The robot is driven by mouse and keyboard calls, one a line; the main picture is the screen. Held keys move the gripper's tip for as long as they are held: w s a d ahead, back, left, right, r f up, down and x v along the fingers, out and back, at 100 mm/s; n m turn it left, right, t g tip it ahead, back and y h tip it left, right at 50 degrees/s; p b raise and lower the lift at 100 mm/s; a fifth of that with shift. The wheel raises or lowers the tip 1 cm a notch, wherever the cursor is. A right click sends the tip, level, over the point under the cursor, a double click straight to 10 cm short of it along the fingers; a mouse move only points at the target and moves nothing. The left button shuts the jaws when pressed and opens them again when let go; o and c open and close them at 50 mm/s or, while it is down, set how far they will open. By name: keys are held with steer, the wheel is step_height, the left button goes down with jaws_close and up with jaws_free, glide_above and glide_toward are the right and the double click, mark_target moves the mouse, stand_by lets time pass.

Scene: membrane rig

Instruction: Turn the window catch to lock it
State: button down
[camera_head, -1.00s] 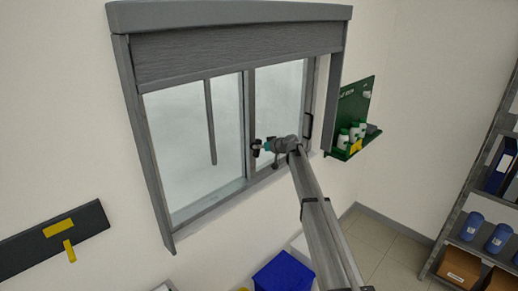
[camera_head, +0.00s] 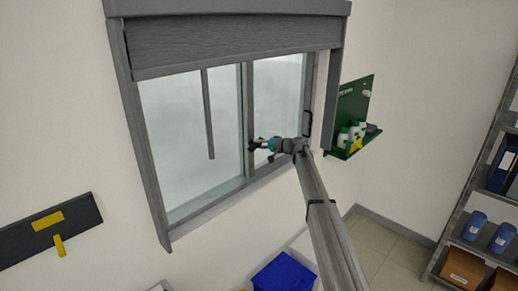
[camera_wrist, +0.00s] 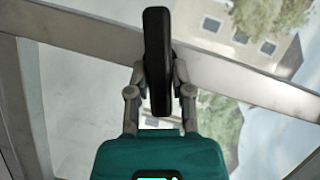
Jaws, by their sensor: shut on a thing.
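The window catch (camera_wrist: 157,40) is a black, rounded lever in the wrist view, standing upright in the picture across the pale window frame. My gripper (camera_wrist: 158,78) is shut on its lower part, with one grey finger on each side. In the head view my gripper (camera_head: 259,146) is at the middle upright of the window (camera_head: 247,110). There the catch is a small dark shape, mostly hidden by the gripper. The catch's pivot is not clear in either view.
A rolled grey blind (camera_head: 230,50) covers the window's top, and a rod (camera_head: 209,115) hangs before the left pane. A green wall rack (camera_head: 348,120) with bottles is right of the window. A blue bin (camera_head: 285,272) stands below.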

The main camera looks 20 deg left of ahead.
steer(key=shift+a+f+m+y+b, duration=0.1)
steer(key=shift+m+y+b, duration=0.15)
steer(key=shift+m+b, duration=0.3)
steer(key=shift+a+f+m+y+b, duration=0.1)
steer(key=shift+m+y+b, duration=0.2)
steer(key=shift+m, duration=0.85)
steer(key=shift+r+y, duration=0.1)
steer(key=shift+y, duration=0.15)
steer(key=c, duration=0.7)
jaws_free()
steer(key=shift+o, duration=0.9)
steer(key=shift+a, duration=0.1)
steer(key=shift+d, duration=0.2)
steer(key=d, duration=1.2)
